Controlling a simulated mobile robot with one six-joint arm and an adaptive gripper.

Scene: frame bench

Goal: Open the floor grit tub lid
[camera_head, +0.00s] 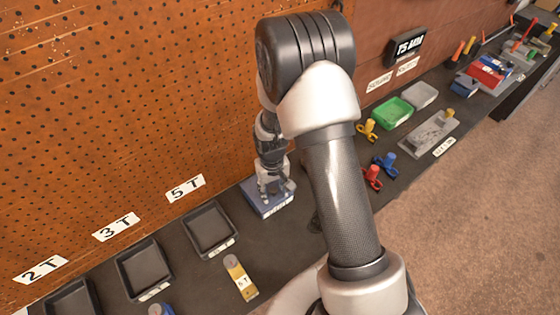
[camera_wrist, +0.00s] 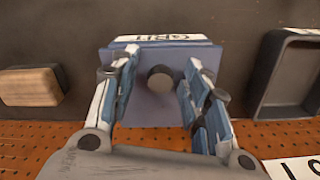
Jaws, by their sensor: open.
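The grit tub (camera_head: 268,208) is a small blue box with a white label on its front edge, standing on the dark bench by the pegboard. In the wrist view its blue-grey lid (camera_wrist: 150,108) fills the middle, below a white label reading GRIT. The lid lies flat and looks closed. A round dark grey knob (camera_wrist: 161,82) stands on the lid. My gripper (camera_head: 273,190) is over the tub, pointing down. In the wrist view my gripper (camera_wrist: 162,66) is open, with one finger on each side of the knob and gaps between. Finger height above the lid is hard to tell.
Black trays (camera_head: 211,231) stand left of the tub, with a yellow labelled piece (camera_head: 240,277) in front. A tan wooden block (camera_wrist: 30,86) lies beside the tub. Red (camera_head: 373,177) and blue (camera_head: 385,165) clamps and a green bin (camera_head: 391,113) are to the right. The pegboard (camera_head: 130,120) rises close behind.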

